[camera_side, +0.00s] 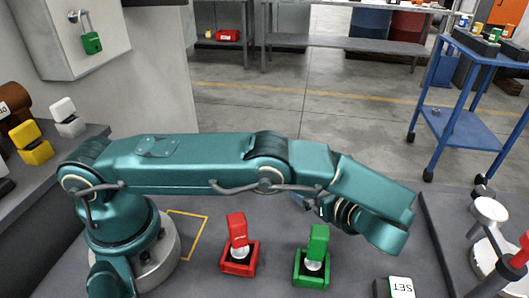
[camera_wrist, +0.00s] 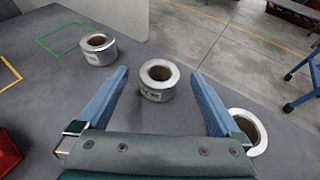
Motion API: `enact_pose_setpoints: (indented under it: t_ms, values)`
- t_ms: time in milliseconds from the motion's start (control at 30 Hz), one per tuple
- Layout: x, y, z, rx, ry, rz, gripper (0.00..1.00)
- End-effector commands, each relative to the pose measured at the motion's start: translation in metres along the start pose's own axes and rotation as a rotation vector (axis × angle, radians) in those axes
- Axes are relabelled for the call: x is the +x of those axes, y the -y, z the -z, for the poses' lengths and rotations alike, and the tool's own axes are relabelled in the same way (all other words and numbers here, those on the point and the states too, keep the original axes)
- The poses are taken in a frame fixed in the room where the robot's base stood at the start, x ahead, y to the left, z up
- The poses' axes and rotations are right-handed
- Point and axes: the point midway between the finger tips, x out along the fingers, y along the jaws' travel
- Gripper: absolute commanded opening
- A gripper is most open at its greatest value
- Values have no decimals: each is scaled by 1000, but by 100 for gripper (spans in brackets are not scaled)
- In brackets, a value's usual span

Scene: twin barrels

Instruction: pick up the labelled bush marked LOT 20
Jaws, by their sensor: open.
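Three silver, ring-shaped bushes with brown bores stand upright on the grey bench in the wrist view. The middle bush (camera_wrist: 158,91) appears between the tips of my gripper (camera_wrist: 159,74), with clear space on both sides. It has a dark-printed label on its front, too small to read. A second bush (camera_wrist: 98,50) stands at the upper left, its label also unreadable. A third bush (camera_wrist: 252,132) is at the right, partly hidden by the right finger. My gripper's blue fingers are open and empty. In the side view my arm hides the bushes; only a bit of blue finger shows.
A red holder (camera_side: 239,262) and a green holder (camera_side: 311,272) stand at the bench front in the side view. Yellow (camera_wrist: 5,74) and green (camera_wrist: 60,38) outlines mark the bench at left in the wrist view. A blue trolley (camera_side: 455,120) stands beyond the bench.

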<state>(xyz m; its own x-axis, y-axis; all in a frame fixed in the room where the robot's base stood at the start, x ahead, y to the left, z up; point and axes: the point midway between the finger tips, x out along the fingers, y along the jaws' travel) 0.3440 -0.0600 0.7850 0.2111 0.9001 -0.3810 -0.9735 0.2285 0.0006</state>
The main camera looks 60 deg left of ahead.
Motion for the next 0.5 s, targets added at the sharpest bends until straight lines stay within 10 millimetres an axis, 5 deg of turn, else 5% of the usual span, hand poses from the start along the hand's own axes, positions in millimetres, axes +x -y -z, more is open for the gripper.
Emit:
enact_pose_setpoints:
  t_ms: [233, 500]
  values:
    - [26, -1, 0, 0, 0, -3, 100]
    - [32, 0, 0, -1, -1, 0, 100]
